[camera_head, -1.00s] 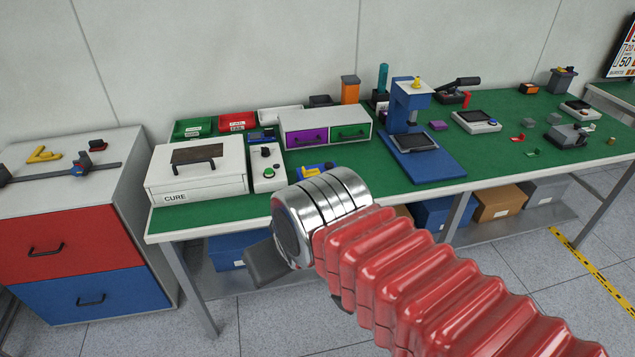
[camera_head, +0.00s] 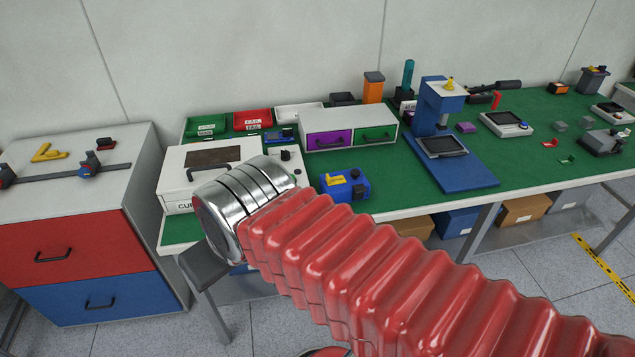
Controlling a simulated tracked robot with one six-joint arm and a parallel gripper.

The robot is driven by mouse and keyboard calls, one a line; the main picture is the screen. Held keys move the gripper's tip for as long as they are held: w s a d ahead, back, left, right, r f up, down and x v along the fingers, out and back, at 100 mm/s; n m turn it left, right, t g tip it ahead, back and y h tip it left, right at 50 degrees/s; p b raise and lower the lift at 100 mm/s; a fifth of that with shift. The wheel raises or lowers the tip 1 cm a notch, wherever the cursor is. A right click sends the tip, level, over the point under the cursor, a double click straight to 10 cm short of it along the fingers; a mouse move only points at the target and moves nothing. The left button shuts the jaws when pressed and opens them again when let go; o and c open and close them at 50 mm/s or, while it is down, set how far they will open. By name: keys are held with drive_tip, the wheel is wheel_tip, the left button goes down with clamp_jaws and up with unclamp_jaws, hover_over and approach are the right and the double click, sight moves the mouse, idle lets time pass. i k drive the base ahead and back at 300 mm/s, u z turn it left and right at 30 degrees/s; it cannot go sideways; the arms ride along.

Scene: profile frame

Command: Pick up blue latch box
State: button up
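The blue latch box (camera_head: 354,188) sits on the green bench top near its front edge, in the middle of the view. My red ribbed arm reaches in from the lower right and ends in a silver wrist. Part of my gripper (camera_head: 203,266) shows as a dark grey piece below the wrist, in front of the bench's left front corner. It is left of the box and apart from it. The fingertips are hidden, so its opening does not show.
The white CURE box (camera_head: 176,184) stands behind my wrist, with a white control box (camera_head: 287,163) beside it. A cabinet with purple and green drawers (camera_head: 348,127) stands behind the latch box. A blue press (camera_head: 456,165) stands to the right. The green surface between box and press is clear.

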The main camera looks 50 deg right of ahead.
sight(344, 197)
drive_tip(key=u, duration=0.3)
drive_tip(key=i, duration=0.85)
drive_tip(key=z, duration=0.05)
